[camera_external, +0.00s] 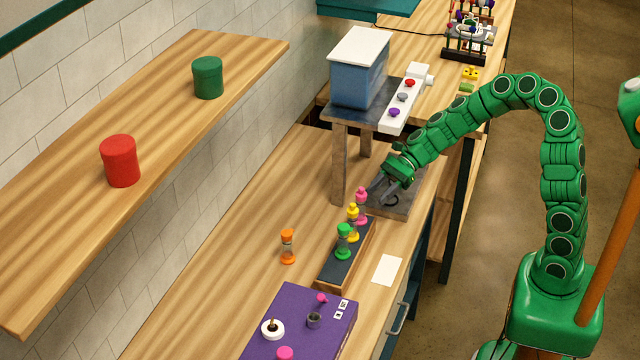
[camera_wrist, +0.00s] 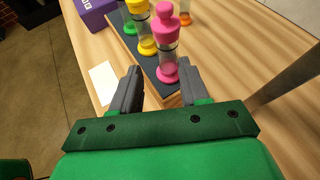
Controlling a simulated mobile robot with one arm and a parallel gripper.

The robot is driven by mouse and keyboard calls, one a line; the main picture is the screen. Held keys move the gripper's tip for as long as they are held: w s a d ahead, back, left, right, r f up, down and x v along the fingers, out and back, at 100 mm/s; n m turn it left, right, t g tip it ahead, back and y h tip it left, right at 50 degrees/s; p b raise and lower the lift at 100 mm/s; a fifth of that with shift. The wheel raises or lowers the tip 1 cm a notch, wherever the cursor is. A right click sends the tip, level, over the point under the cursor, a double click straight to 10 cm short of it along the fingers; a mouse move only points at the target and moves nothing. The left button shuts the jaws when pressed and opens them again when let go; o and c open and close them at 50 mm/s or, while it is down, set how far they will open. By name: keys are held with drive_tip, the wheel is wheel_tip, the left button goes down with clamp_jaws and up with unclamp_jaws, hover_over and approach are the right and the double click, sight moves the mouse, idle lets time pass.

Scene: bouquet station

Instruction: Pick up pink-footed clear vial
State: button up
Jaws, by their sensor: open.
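The pink-footed clear vial (camera_external: 361,206) stands upright at the far end of a dark-topped wooden rack. In the wrist view the vial (camera_wrist: 167,60) shows a pink cap, a clear body and a pink foot. My gripper (camera_external: 376,192) is open and empty, just beyond the vial's end of the rack. In the wrist view my gripper (camera_wrist: 158,72) has its two grey fingers apart, pointing at the vial, which appears in the gap nearer the right finger. I cannot tell whether a finger touches it.
A yellow vial (camera_external: 352,222) and a green vial (camera_external: 344,240) stand close by on the rack (camera_external: 330,272). An orange vial (camera_external: 288,246) stands left on the table. A white card (camera_external: 387,269) and purple board (camera_external: 262,335) lie nearby. A wooden stand leg (camera_external: 339,165) rises beside my gripper.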

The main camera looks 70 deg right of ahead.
sight(358, 206)
drive_tip(key=shift+m, duration=0.6)
drive_tip(key=shift+w+r+x, duration=0.15)
drive_tip(key=shift+w+x, duration=0.05)
drive_tip(key=shift+x, duration=1.2)
drive_tip(key=shift+w+r+x, duration=0.2)
drive_tip(key=shift+x, duration=1.25)
drive_tip(key=shift+w+r+x, duration=0.15)
drive_tip(key=shift+w+x, duration=0.05)
drive_tip(key=shift+x, duration=1.2)
clamp_jaws()
